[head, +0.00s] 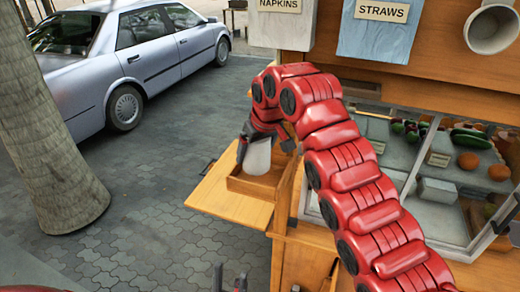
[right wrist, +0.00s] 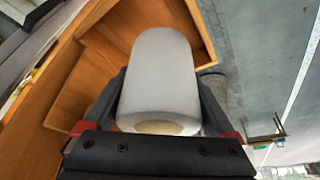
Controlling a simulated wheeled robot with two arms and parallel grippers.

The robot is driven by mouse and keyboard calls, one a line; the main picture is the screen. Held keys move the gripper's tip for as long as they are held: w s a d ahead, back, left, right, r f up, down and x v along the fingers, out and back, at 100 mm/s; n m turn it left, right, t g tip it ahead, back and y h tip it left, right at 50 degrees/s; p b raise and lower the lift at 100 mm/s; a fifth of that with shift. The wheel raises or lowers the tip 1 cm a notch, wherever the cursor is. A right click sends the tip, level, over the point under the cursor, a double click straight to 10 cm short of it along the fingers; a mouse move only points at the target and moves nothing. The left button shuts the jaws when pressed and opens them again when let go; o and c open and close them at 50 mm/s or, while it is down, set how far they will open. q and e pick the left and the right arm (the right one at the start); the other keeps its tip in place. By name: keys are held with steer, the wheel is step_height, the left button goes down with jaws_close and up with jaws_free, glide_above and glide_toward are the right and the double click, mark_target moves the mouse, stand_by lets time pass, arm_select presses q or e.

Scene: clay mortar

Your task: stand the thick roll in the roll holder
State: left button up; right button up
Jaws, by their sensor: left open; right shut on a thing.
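The thick white roll (head: 258,157) is held by my right gripper (head: 264,147) over the wooden roll holder (head: 245,186), an open box on the fold-out shelf. The roll looks close to upright in the head view. In the right wrist view my fingers grip both sides of the roll (right wrist: 160,70), and its far end points into the holder (right wrist: 104,42). I cannot tell whether its lower end touches the holder's floor. My left gripper (head: 230,280) is open and empty at the bottom of the head view.
The wooden shelf (head: 222,200) juts out from the cart, with pavement beyond its edge. A glass-sided display with vegetables (head: 470,162) is at right. A tree trunk (head: 45,140) and car (head: 150,55) stand left.

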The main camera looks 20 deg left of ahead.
mark_target(259, 162)
steer(key=shift+w+d, duration=0.4)
steer(key=shift+w, duration=0.4)
steer(key=shift+a+f+p, duration=0.15)
steer(key=shift+f+p, duration=0.25)
steer(key=shift+p, duration=0.05)
step_height(259, 162, down, 2)
steer(key=shift+f+p, duration=0.25)
steer(key=shift+p, duration=0.6)
steer(key=shift+f, duration=0.2)
steer(key=shift+f, duration=0.1)
steer(key=shift+f+b, duration=0.35)
steer(key=shift+b, duration=0.1)
steer(key=o, duration=1.2)
